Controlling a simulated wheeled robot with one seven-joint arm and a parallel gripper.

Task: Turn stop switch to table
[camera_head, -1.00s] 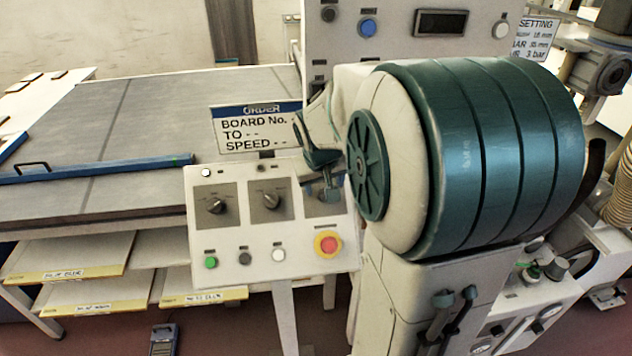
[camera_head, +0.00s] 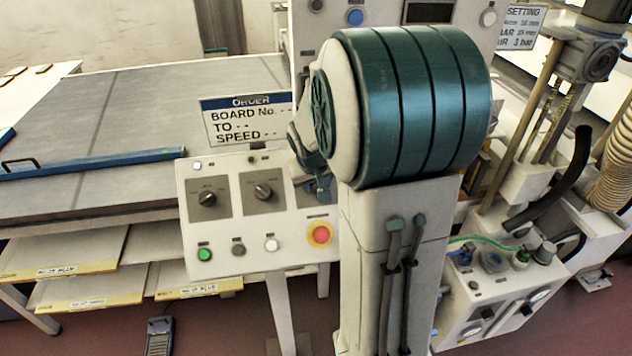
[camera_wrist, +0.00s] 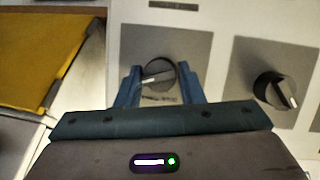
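The control panel (camera_head: 225,225) has three rotary switches on grey plates: a left one (camera_head: 208,198), a middle one (camera_head: 263,191) and a right one mostly hidden behind my gripper (camera_head: 321,188). Their labels are too small to read, so I cannot tell by name which is the stop switch. In the wrist view my gripper (camera_wrist: 160,72) is open, with one blue finger on each side of a round black switch (camera_wrist: 158,75) with a pale pointer line. Small gaps seem to show beside it. Another black switch (camera_wrist: 274,90) sits to its right.
Below the switches are a green button (camera_head: 204,254), a grey one, a white one and a red button on a yellow ring (camera_head: 320,234). An order sign (camera_head: 245,122) stands behind the panel. The grey table (camera_head: 130,105) holds a blue bar (camera_head: 100,165).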

